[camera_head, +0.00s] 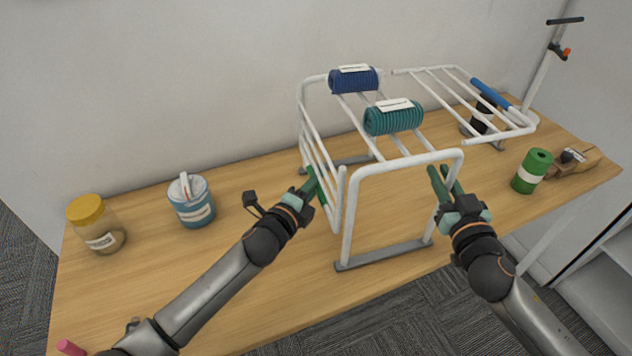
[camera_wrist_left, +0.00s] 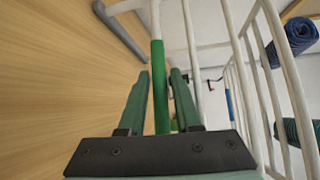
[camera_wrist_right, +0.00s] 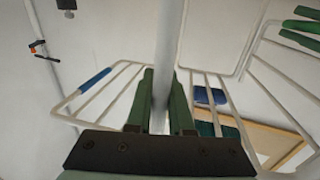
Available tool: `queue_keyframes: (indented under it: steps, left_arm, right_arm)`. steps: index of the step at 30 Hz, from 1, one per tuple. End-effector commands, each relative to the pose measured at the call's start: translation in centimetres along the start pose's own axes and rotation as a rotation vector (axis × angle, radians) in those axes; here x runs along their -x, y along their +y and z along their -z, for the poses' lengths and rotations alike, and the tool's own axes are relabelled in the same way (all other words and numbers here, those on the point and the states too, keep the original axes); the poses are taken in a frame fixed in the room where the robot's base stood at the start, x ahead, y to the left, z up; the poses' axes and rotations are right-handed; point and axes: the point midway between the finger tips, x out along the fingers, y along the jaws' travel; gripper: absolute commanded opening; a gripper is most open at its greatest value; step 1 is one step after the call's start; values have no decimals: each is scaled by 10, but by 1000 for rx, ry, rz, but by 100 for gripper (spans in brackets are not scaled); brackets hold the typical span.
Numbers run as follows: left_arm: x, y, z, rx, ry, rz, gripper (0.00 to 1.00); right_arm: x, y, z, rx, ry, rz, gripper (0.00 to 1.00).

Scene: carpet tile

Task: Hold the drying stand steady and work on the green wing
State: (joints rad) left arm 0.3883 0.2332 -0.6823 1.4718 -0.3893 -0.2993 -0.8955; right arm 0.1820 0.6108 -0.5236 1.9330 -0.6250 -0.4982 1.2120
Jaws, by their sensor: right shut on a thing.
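The white drying stand (camera_head: 347,215) stands on the table. Its green wing (camera_head: 334,215), with a green grip sleeve (camera_wrist_left: 160,85), hangs folded down on the left side. Its other wing, with a blue sleeve (camera_head: 489,94), is raised out to the right. My left gripper (camera_head: 314,178) is at the green sleeve. In the left wrist view its fingers (camera_wrist_left: 161,78) are apart, one on each side of the sleeve, with a gap showing. My right gripper (camera_head: 442,178) is shut on the stand's right front post (camera_wrist_right: 169,60).
A blue roll (camera_head: 353,82) and a teal roll (camera_head: 393,120) rest on the stand's top bars. A yellow-lidded jar (camera_head: 98,228) and a blue tub (camera_head: 192,203) stand left. A green can (camera_head: 531,172) and a wooden plane (camera_head: 574,162) are right. The table's front left is mostly clear.

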Motion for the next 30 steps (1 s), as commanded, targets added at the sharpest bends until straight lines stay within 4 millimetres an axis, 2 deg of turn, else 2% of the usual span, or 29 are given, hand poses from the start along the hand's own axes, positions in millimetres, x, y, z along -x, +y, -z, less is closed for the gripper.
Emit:
queue_keyframes:
  steps: [7,16,30]
  left_arm:
    - [0,0,0,0,0,0,32]
    - [0,0,0,0,0,0,0]
    - [0,0,0,0,0,0,0]
  right_arm:
    - [0,0,0,0,0,-1,0]
    - [0,0,0,0,0,-1,0]
    - [0,0,0,0,0,-1,0]
